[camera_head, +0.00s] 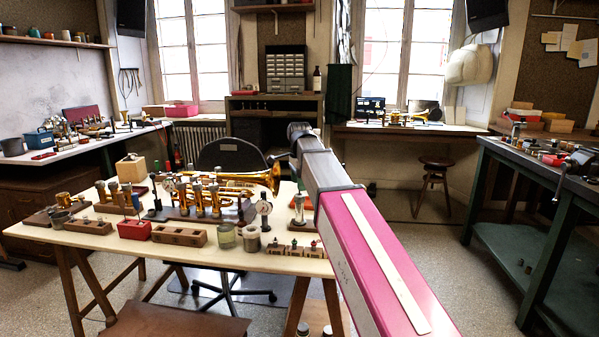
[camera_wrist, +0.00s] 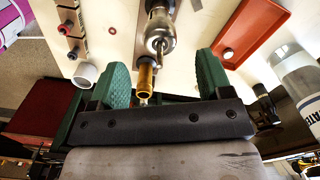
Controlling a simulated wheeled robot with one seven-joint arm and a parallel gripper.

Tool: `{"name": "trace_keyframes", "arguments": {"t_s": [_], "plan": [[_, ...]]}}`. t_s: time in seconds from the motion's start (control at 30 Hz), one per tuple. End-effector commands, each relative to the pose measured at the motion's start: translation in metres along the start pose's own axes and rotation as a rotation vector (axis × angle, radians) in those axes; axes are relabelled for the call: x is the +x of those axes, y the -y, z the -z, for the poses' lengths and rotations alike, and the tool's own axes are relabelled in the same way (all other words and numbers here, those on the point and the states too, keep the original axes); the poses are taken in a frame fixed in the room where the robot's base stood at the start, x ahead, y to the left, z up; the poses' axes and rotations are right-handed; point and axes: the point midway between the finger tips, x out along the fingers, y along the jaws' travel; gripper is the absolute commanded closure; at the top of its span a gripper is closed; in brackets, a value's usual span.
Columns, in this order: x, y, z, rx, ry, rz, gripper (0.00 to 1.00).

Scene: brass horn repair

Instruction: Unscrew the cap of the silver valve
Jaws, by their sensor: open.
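In the wrist view, a silver valve-like piece (camera_wrist: 160,28) with a rounded, shiny end stands over the pale tabletop, just beyond my fingertips. I cannot tell its cap apart from its body. A brass tube (camera_wrist: 146,76) with an open end shows below it, between the fingers in the picture. My gripper (camera_wrist: 162,72) has two green ribbed fingers, spread wide, with no contact visible on either piece. In the head view, a small silver upright piece (camera_head: 299,208) stands on the table's right side; I cannot tell if it is the same one.
The table (camera_head: 100,243) is crowded with brass valves, a trumpet (camera_head: 235,180), a dial gauge (camera_head: 264,208) and wooden blocks (camera_head: 179,236).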

Motion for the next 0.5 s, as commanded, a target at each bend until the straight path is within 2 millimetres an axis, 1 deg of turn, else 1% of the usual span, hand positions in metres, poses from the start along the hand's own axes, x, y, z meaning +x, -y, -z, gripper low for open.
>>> {"name": "trace_keyframes", "arguments": {"t_s": [0.03, 0.1, 0.23, 0.4, 0.5], "plan": [[0.010, -0.001, 0.000, 0.000, 0.000, -0.001, 0.28], [0.021, -0.001, 0.000, 0.000, 0.000, -0.002, 0.28], [0.038, -0.001, 0.000, -0.001, 0.000, -0.001, 0.28], [0.051, 0.000, 0.000, -0.001, 0.000, 0.000, 0.28], [0.054, 0.000, 0.000, -0.001, 0.000, 0.001, 0.28]]}}
